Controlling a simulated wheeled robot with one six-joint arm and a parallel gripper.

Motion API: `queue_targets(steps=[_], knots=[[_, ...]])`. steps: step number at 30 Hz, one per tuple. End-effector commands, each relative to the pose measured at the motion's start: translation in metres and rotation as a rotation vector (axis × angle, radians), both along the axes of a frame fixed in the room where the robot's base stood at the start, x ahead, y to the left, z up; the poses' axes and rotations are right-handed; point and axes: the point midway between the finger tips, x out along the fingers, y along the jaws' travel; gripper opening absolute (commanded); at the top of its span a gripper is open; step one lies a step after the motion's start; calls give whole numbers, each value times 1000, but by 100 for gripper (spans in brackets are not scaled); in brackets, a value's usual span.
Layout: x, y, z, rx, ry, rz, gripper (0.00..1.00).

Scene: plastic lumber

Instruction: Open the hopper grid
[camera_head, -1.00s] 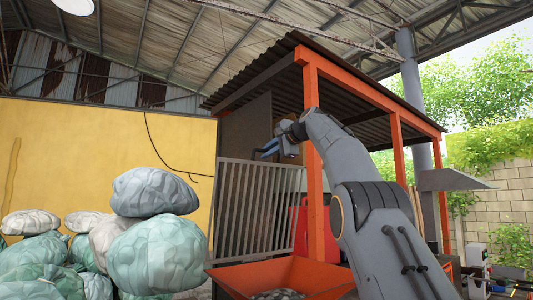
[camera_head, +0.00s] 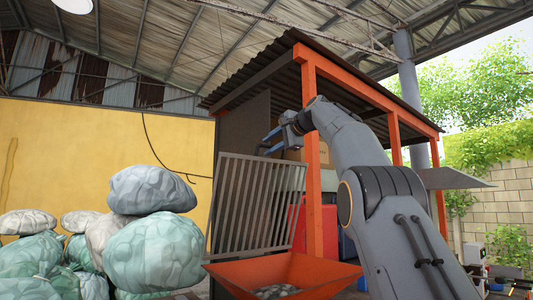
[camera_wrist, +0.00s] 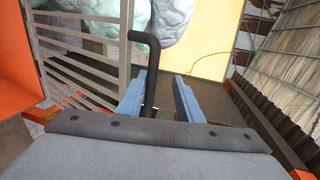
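The hopper grid (camera_head: 258,205) is a grey barred panel that stands raised and leaning above the orange hopper (camera_head: 235,271) in the head view. The grid's bars (camera_wrist: 75,65) fill the upper left of the wrist view. A black hooked handle (camera_wrist: 149,65) rises near the grid's edge. My gripper (camera_head: 268,143) is at the upper part of the grid. In the wrist view my gripper (camera_wrist: 160,82) has its two blue fingers apart. The handle is in the gap, close beside the left finger; I cannot tell whether they touch.
An orange post (camera_head: 312,150) of the roofed frame stands close to my arm. Large grey and green sacks (camera_head: 155,250) are piled at the left. A red box (camera_head: 298,222) stands behind the grid. Corrugated roofing (camera_wrist: 277,105) edges the wrist view's right.

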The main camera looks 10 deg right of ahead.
Motion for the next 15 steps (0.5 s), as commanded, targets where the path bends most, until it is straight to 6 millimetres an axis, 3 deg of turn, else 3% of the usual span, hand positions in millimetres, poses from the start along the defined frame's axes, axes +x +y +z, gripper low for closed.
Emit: queue_targets(steps=[7,15], knots=[[-33,-14,11,-2,-12,-5,30],[-47,-17,18,-1,-15,-3,30]])
